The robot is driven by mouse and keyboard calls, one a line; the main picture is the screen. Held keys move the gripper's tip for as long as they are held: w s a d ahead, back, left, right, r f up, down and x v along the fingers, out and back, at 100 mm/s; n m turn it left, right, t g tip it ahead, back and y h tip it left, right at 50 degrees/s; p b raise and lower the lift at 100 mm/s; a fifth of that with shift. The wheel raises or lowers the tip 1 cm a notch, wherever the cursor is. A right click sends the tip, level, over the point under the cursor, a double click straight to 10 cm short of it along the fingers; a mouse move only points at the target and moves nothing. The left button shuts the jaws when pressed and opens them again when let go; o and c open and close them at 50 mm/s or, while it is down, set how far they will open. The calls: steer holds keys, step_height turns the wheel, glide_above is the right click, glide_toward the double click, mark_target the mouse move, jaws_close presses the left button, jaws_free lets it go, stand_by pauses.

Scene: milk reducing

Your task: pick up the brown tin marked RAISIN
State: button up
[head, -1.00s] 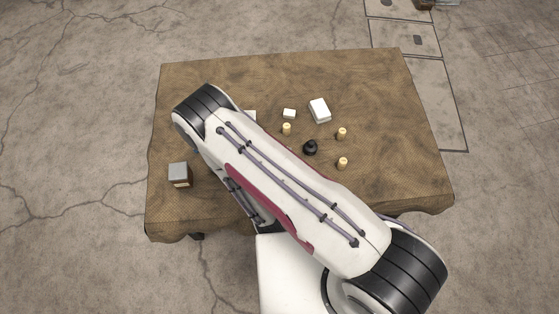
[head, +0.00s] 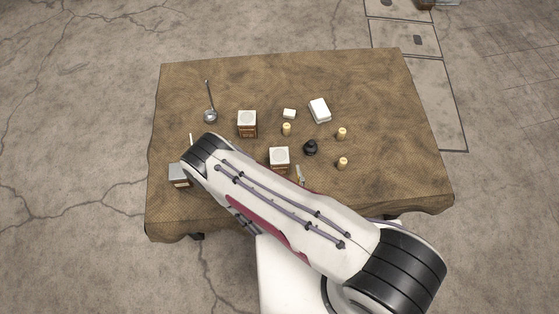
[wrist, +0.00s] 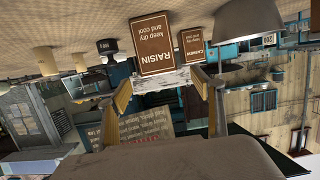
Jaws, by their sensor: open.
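The wrist view is upside down, with the table at the top. The brown tin marked RAISIN (wrist: 156,42) stands ahead of my gripper (wrist: 161,84), its pale lid hanging lowest in the picture. My gripper is open and empty, its two tan-padded fingers appearing on either side of the lid. I cannot tell how far the tips are from the tin. In the head view the tin beside the black weight appears to be the RAISIN tin (head: 279,156), its front partly hidden by my arm. My gripper is mostly hidden there.
A CASHEW tin (wrist: 192,42) stands close beside and behind; it also shows in the head view (head: 247,122). The black weight (head: 310,148), several candles (head: 342,163), white blocks (head: 319,110) and a ladle (head: 210,114) stand around. Another tin (head: 178,174) is at left.

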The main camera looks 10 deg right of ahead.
mark_target(279, 157)
steer(key=shift+w, duration=0.15)
steer(key=shift+x, duration=1.2)
steer(key=shift+w, duration=0.1)
steer(key=shift+x, duration=2.5)
steer(key=shift+d, duration=0.1)
steer(key=c, duration=1.5)
